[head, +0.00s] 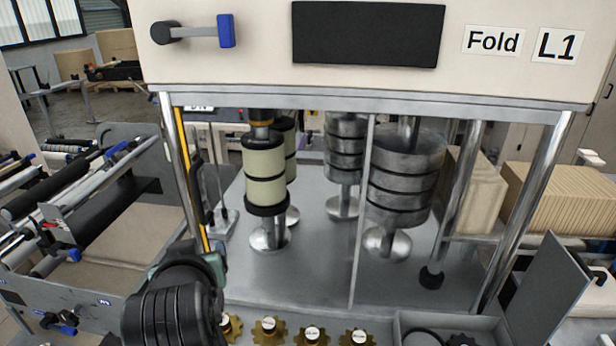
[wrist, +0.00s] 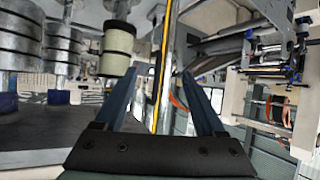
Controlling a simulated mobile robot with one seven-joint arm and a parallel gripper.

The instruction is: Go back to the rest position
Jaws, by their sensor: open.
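My gripper shows in the wrist view (wrist: 158,85), with its two dark fingers apart and nothing between them. In the head view my black arm end (head: 175,300) is at the lower left, in front of the machine's left post; its fingertips are hard to make out there. The fingers point toward the yellow-striped post (wrist: 162,75). This post also shows in the head view (head: 190,185), just behind my arm.
Cream rollers (head: 265,175) and grey disc stacks (head: 403,180) stand on the metal deck (head: 320,265). Gold knobs (head: 270,330) line the front edge. A panel labelled Fold L1 (head: 493,40) is above. A roller unit (head: 90,200) stands left, and brown stacked sheets (head: 565,200) right.

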